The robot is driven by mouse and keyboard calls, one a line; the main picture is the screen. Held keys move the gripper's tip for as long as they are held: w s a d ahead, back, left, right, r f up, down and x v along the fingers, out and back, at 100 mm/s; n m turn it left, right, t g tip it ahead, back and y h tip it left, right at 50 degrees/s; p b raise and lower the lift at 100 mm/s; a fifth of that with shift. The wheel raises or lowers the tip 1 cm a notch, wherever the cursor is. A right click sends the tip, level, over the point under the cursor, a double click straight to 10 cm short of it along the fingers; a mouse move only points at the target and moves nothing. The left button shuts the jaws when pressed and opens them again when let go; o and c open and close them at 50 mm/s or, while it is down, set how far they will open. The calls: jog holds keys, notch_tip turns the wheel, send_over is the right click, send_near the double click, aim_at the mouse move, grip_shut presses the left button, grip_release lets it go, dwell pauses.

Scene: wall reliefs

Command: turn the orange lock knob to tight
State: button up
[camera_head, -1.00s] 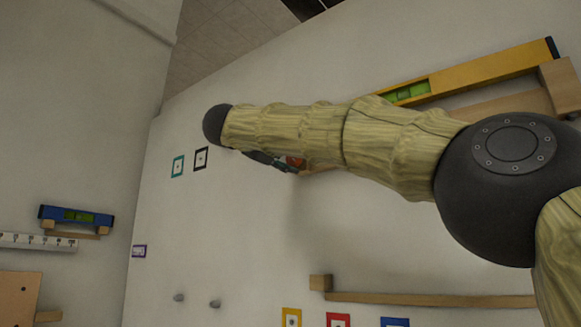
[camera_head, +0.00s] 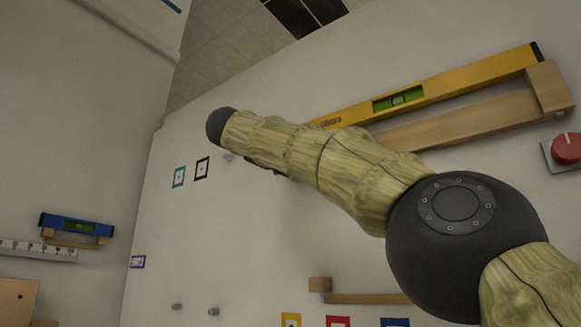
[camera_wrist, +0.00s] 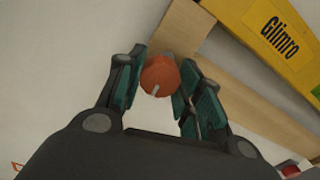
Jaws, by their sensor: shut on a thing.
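The orange lock knob (camera_wrist: 160,79) shows in the wrist view between my fingers, with a short pale mark on its lower edge. My gripper (camera_wrist: 158,69) is shut on it, with dark teal-padded fingers on its left and right sides. In the head view my forearm covers the knob, and only a dark bit of my gripper (camera_head: 264,166) shows below the arm. Any tight or loose marking around the knob cannot be made out.
A yellow level (camera_head: 440,85) lies on a wooden ledge (camera_head: 455,123) close to my arm. A red dial (camera_head: 567,148) is at the right edge. Another ledge (camera_head: 365,299) and small coloured frames are lower down. A blue level (camera_head: 77,223) is on the left wall.

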jog(key=shift+a+f, duration=0.15)
jog(key=shift+f, duration=0.1)
dwell(0.3)
jog(key=o, duration=0.9)
jog(key=shift+o, duration=0.7)
jog(key=shift+s+r, duration=0.1)
jog(key=shift+r, duration=0.05)
jog(key=shift+m, duration=0.3)
jog(key=shift+s, duration=0.1)
jog(key=v, duration=1.1)
jog(key=shift+s+a, duration=0.25)
jog(key=shift+s, duration=0.05)
